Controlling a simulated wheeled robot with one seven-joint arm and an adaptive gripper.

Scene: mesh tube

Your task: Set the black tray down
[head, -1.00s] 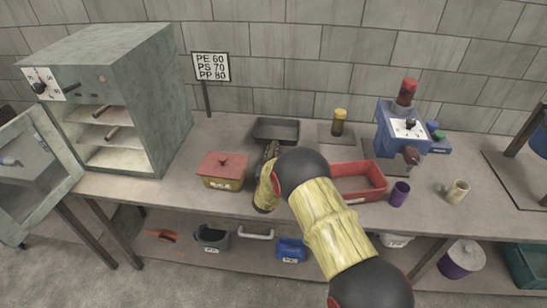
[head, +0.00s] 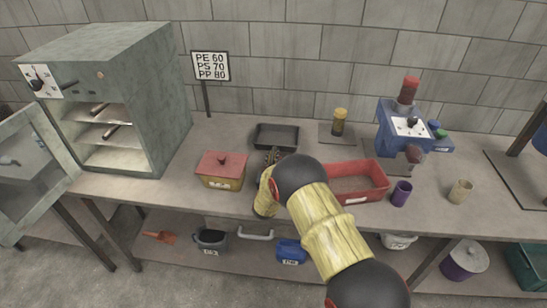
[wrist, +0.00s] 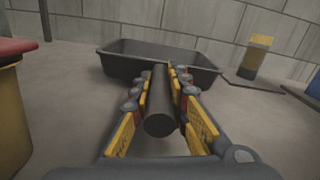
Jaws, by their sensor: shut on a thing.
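The black tray (head: 290,142) is a shallow rectangular pan at the back of the bench, left of the middle in the head view. In the wrist view the tray (wrist: 115,66) is just ahead, with a dark round handle (wrist: 160,122) pointing back toward me. My gripper (wrist: 164,88) is shut on this handle, with yellow-sided fingers on both sides. In the head view my gripper (head: 273,157) is partly hidden behind my arm. The tray looks level, at or very close to the bench top; I cannot tell if its underside touches.
A yellow box with a red lid (head: 222,170) stands close left of my gripper. A red bin (head: 376,180) is to the right. A yellow-capped jar (head: 339,122) stands on a plate behind. An open oven (head: 110,100) is at the left. The bench (head: 222,130) is bare around the tray.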

